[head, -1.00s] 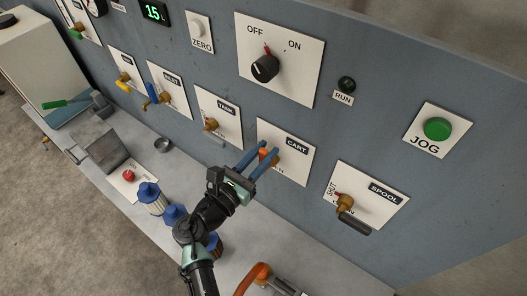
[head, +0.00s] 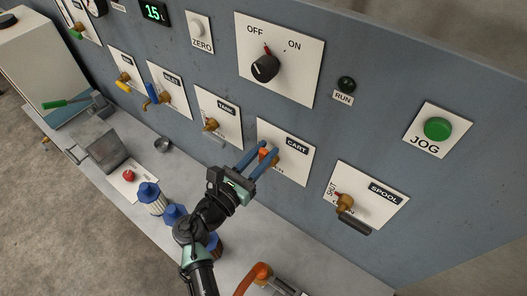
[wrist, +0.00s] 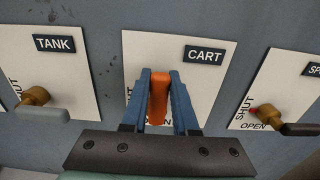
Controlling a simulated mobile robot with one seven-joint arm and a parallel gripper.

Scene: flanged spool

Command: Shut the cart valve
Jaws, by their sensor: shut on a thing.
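The cart valve sits on a white plate labelled CART (head: 300,152) on the grey-blue panel. Its orange handle (wrist: 158,98) shows in the wrist view between the fingers, pointing down the plate toward the camera. It hides most of the lettering there, and the valve body is hidden behind it. My gripper (head: 257,155) reaches up to the plate from below, and its two blue fingers are shut on the orange handle. The gripper also shows in the wrist view (wrist: 159,95), with one finger on each side of the handle.
The TANK valve (wrist: 36,97) is left of the cart valve and the SPOOL valve (head: 345,202) is right of it, each with a lever near my gripper. Blue-capped filters (head: 149,194) and an orange hose (head: 256,274) are on the bench below.

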